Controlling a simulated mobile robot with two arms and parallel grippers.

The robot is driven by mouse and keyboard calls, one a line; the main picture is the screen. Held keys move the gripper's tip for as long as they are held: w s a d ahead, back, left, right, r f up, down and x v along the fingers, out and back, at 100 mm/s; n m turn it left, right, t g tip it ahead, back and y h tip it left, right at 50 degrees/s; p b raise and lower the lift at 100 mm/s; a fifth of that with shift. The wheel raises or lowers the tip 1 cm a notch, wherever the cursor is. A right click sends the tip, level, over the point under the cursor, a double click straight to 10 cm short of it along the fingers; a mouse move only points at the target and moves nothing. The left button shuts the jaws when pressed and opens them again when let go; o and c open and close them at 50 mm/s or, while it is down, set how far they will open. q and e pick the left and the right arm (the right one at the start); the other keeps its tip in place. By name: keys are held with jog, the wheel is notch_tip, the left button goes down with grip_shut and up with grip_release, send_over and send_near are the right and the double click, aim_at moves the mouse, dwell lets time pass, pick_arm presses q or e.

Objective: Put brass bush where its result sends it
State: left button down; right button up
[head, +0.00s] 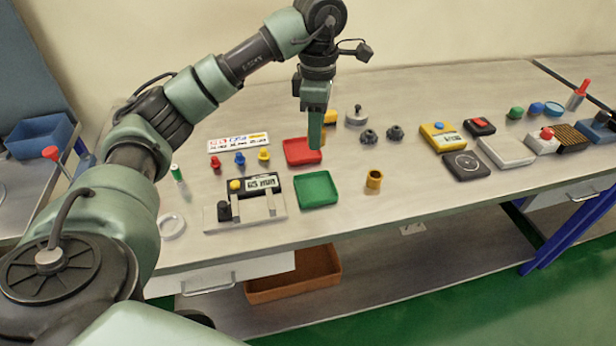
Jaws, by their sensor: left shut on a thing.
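A brass-coloured hollow bush (374,179) stands upright on the table, right of the green tray (317,189). A red tray (302,151) lies behind the green one. A gauge-like fixture with a small display (262,183) and a yellow button stands left of the green tray. My left gripper (316,132) points down above the right side of the red tray, apart from the bush. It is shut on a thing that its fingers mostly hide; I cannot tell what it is. The display reading is too small to make out. My right gripper is out of view.
A label strip (239,143) and small coloured pegs are behind the fixture. Dark knobs (395,132) and a grey weight-like piece (356,116) stand at the back. The table's front right is clear.

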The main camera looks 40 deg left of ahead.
pick_arm(q)
jog(key=p, duration=0.3)
send_near(315, 191)
notch_tip(315, 191, down, 5)
jog(key=shift+w+f, duration=0.1)
jog(key=shift+f, duration=0.1)
jog(key=shift+a+f, duration=0.1)
jog(key=shift+f, duration=0.45)
jog(key=shift+f+b, duration=0.25)
jog(key=shift+b, duration=0.1)
jog(key=c, duration=1)
grip_release()
jog(key=shift+r, duration=0.1)
jog(key=shift+r, duration=0.1)
